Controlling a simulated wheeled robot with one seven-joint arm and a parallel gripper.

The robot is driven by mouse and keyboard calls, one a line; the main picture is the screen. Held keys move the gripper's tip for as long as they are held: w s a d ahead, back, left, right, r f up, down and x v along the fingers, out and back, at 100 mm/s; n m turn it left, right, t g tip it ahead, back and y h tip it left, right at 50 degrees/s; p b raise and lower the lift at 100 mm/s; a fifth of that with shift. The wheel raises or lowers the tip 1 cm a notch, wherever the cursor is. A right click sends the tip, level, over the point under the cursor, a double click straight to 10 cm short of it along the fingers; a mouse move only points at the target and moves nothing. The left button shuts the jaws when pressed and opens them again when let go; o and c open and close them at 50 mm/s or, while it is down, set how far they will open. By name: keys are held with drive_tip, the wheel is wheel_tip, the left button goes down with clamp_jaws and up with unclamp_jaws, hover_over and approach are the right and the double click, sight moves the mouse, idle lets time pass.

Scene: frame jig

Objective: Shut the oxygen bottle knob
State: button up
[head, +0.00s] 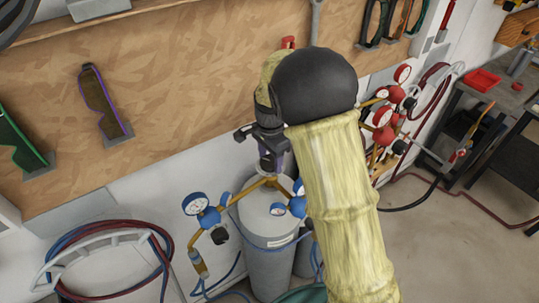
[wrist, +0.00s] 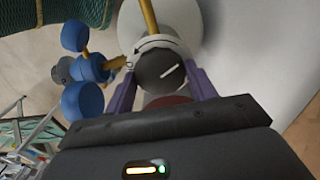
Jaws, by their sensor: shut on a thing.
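The oxygen bottle knob (wrist: 160,70) is dark grey and round, with a white line slanting up to the right on its face. It sits on top of the bottle, in the upper middle of the wrist view. My gripper (wrist: 162,82) has one purple finger on each side of the knob and is shut on it. In the head view my gripper (head: 272,158) points down over the top of a pale grey bottle (head: 266,262), and my arm and gripper hide the knob. A curved arrow mark shows beside the knob in the wrist view.
A brass regulator with blue gauges (head: 194,203) stands out left of the bottle top, close to my gripper. Red gauges (head: 383,116) and hoses hang at the right. A coiled hose (head: 110,250) lies at lower left. A wooden tool board (head: 180,90) rises behind.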

sight(270, 161)
drive_tip(key=m+p, duration=0.2)
drive_tip(key=m, duration=0.4)
drive_tip(key=shift+p, duration=0.35)
drive_tip(key=o, duration=1)
drive_tip(key=shift+r, duration=0.5)
wheel_tip(270, 161, up, 16)
drive_tip(key=b, duration=0.3)
drive_tip(key=shift+r+b, duration=0.15)
drive_tip(key=shift+b, duration=0.15)
